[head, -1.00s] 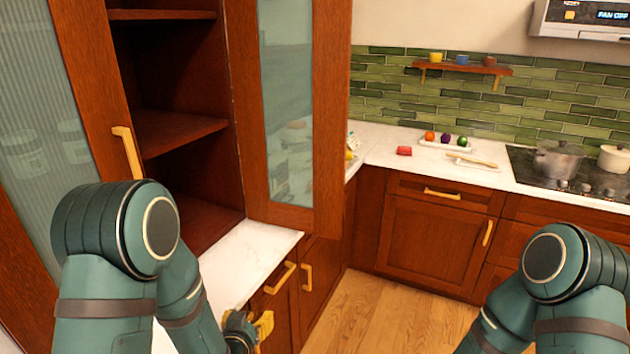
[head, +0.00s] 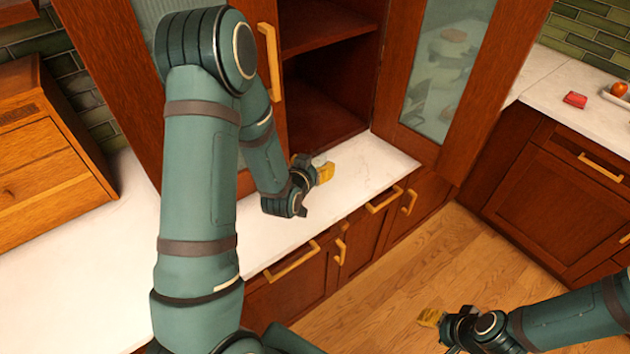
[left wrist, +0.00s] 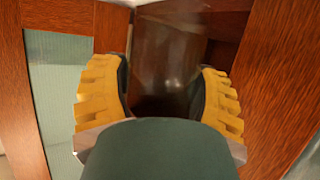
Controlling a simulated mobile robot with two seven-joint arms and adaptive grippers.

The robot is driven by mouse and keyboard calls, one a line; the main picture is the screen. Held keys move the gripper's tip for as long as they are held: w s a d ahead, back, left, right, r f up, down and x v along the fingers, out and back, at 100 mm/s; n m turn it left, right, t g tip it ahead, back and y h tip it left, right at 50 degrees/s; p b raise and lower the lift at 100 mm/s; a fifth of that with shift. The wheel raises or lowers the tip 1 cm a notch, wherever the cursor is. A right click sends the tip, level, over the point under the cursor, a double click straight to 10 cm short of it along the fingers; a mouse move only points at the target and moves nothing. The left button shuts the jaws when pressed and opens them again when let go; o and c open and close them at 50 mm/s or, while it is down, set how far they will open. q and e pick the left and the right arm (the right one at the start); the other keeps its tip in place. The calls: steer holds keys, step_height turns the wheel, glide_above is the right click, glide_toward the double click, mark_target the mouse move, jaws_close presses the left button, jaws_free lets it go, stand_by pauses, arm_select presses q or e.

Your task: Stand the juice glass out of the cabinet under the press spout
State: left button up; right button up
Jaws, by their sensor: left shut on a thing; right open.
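My left gripper (head: 314,170) is over the white counter, in front of the open cabinet (head: 325,80). In the left wrist view its two yellow ribbed fingers (left wrist: 160,95) stand either side of a clear, glassy shape, the juice glass (left wrist: 168,58), and are shut on it. The glass is see-through and its outline is hard to make out; in the head view the gripper mostly hides it. My right gripper (head: 436,318) is open and empty, low over the wooden floor. No press or spout can be made out.
Two cabinet doors with ribbed glass, the right one (head: 440,65) among them, stand open beside the shelves. A wooden box (head: 45,155) stands on the counter at the left. The white counter (head: 90,265) is bare at the left. A red item (head: 575,99) lies on the far counter.

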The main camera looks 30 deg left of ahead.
arm_select(q)
steer(key=shift+f, duration=2.95)
steer(key=shift+f, duration=0.1)
steer(key=shift+f+b, duration=0.1)
steer(key=shift+b, duration=0.2)
steer(key=o, duration=1.4)
steer(key=shift+c, duration=0.2)
